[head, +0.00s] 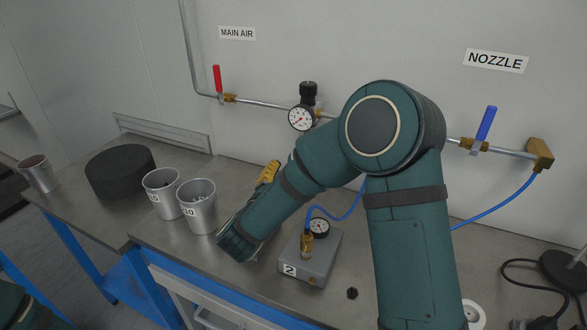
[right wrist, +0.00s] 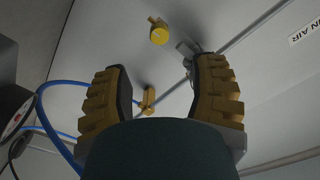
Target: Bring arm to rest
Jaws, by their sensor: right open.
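My right arm comes in from the right in the head view and bends down to the left over the bench. Its right gripper (head: 268,172) shows only as a yellow finger beyond the wrist, beside the metal cups and near the wall. In the right wrist view the two yellow ridged fingers (right wrist: 162,85) stand wide apart with nothing between them. Pipe and brass fittings on the wall show behind them. A dark green part of my own body shows at the lower left of the head view; my left gripper is not seen.
A numbered cup (head: 198,207) and another cup (head: 162,192) stand left of the wrist, near a black round block (head: 120,171). A grey box (head: 312,262) with gauge and blue hose stands right of the forearm. Red (head: 217,78) and blue (head: 486,122) valve handles are on the wall pipe.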

